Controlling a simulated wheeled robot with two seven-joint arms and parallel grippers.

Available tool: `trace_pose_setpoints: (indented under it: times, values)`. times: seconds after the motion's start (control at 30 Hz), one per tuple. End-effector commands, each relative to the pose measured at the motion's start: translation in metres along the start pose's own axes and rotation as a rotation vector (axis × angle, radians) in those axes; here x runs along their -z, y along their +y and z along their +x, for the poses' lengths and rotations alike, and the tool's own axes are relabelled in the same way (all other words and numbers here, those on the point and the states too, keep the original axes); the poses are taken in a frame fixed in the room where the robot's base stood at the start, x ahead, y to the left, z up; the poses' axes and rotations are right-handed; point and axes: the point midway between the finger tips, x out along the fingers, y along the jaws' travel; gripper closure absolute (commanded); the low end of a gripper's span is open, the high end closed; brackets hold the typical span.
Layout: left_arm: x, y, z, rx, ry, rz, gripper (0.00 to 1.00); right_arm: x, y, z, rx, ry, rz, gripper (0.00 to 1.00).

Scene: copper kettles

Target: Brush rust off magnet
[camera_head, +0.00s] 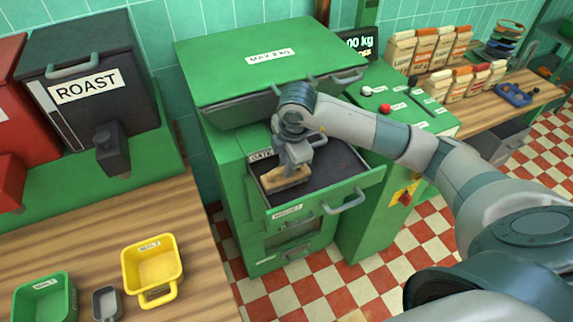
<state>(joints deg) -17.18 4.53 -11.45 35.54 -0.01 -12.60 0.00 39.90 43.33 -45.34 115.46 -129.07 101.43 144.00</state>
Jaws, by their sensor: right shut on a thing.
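My right gripper (296,158) reaches down into an open green drawer (330,202) from above. It is shut on a tan, wooden-looking brush (287,181), held low at the left part of the drawer. Whether the bristles touch the surface below is too small to tell. A dark plate (337,163), apparently the magnet, fills the drawer; a label that seems to read MAGNET is on the front. Faint brownish patches show on the plate, but I cannot clearly tell rust from shading. The gripper and brush hide part of its left side. My left gripper is not in view.
A green cover marked MAX 8 KG (240,62) overhangs the drawer's back. A control panel (405,105) with a red button stands to the right. A yellow bin (152,264) and a green bin (45,300) sit on the wooden counter at left.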

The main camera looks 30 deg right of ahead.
Motion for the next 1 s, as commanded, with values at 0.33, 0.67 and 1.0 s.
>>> trace_pose_setpoints:
  times: [0.33,0.67,1.0]
  values:
    - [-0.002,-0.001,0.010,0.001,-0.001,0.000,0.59,-0.028,-0.003,0.005,0.008,-0.010,0.003,1.00]
    - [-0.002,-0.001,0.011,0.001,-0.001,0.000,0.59,-0.035,-0.003,0.004,0.009,-0.010,0.002,1.00]
    - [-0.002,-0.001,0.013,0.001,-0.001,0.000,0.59,-0.040,-0.003,0.004,0.008,-0.011,0.004,1.00]
